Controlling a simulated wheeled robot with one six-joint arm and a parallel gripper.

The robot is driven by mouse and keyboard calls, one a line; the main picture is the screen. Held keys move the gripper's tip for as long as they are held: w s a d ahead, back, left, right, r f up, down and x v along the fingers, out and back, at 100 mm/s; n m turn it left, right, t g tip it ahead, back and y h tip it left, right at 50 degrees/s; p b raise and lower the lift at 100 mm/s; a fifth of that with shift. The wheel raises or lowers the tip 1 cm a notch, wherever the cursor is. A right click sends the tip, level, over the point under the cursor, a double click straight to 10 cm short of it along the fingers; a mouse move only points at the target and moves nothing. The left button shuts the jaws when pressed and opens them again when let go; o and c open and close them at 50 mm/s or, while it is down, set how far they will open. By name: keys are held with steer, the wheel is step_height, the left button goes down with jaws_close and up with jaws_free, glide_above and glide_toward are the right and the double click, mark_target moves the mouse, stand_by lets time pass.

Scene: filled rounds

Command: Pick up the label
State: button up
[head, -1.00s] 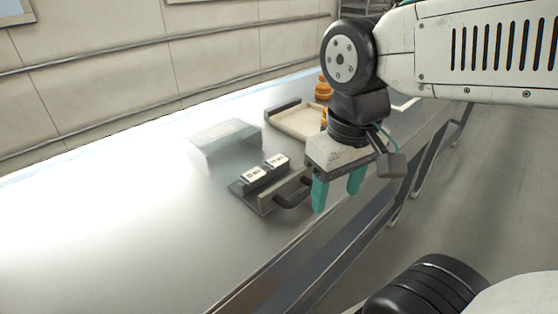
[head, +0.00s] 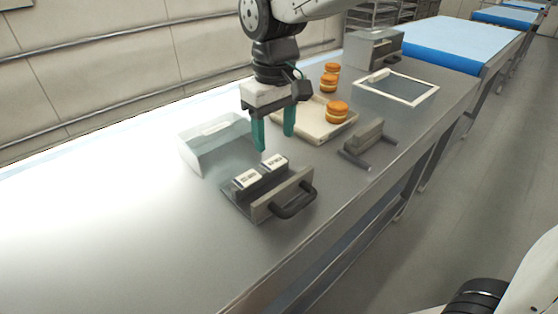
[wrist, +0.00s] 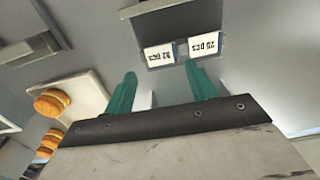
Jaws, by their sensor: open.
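Two white labels with black print stand side by side on a dark holder (head: 236,196). One label (head: 247,178) is nearer and the other (head: 274,163) is farther along. In the wrist view the labels, left (wrist: 160,54) and right (wrist: 205,44), lie just beyond my fingertips, with print ending in "pcs". My gripper (head: 276,143) has teal fingers that are apart and empty. It hangs above and behind the holder, pointing down. In the wrist view my gripper (wrist: 160,78) has its fingertips just short of the labels, touching neither as far as I can see.
A black handle (head: 294,202) sticks out from the holder's front. A clear box (head: 212,150) stands behind it. A tray (head: 303,128) with orange filled rounds (head: 337,112) lies beyond. A grey block with rods (head: 366,140) and a white frame (head: 400,98) are farther right. The near-left counter is clear.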

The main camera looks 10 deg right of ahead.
mark_target(274, 162)
steer(key=shift+a+f, duration=0.1)
steer(key=shift+f, duration=2.5)
steer(key=shift+s, duration=0.1)
steer(key=c, duration=0.4)
